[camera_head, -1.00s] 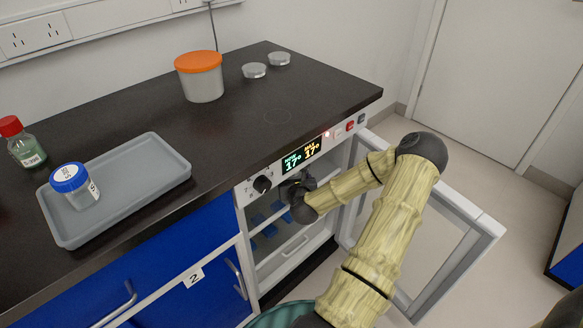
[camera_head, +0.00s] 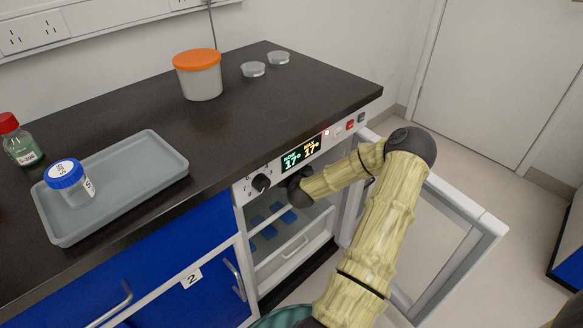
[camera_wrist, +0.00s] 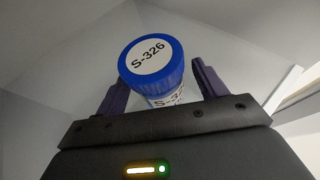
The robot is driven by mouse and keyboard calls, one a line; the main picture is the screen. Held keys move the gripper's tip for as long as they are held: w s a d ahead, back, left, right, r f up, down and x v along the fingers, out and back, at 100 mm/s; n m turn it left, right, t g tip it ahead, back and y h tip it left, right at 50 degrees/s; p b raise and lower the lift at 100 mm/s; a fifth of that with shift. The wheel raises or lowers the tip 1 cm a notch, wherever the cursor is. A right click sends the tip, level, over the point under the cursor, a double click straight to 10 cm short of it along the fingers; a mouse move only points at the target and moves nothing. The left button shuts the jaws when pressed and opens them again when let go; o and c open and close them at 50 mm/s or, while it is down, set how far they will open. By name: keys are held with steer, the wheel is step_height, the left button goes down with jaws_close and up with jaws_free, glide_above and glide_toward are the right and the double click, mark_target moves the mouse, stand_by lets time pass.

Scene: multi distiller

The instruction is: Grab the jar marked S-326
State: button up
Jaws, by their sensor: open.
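In the wrist view, a jar (camera_wrist: 152,58) with a blue lid marked S-326 stands between the two dark fingers of my gripper (camera_wrist: 160,86). The fingers are apart, one on each side of the jar. I cannot tell whether either finger touches it. In the head view, my arm reaches into the open cabinet (camera_head: 242,192) under the counter, below its temperature display. The fingers and the S-326 jar are hidden there behind the cabinet's front panel and my wrist.
The cabinet's glass door (camera_head: 440,245) stands open to the right of my arm. On the counter (camera_head: 260,110) are a grey tray (camera_head: 140,180) with another blue-lidded jar (camera_head: 68,182), a red-capped bottle (camera_head: 20,142) and an orange-lidded tub (camera_head: 200,78). Blue patches show inside the cabinet.

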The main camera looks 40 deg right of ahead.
stand_by(0.3)
steer(key=c, duration=1.1)
steer(key=shift+r, duration=0.15)
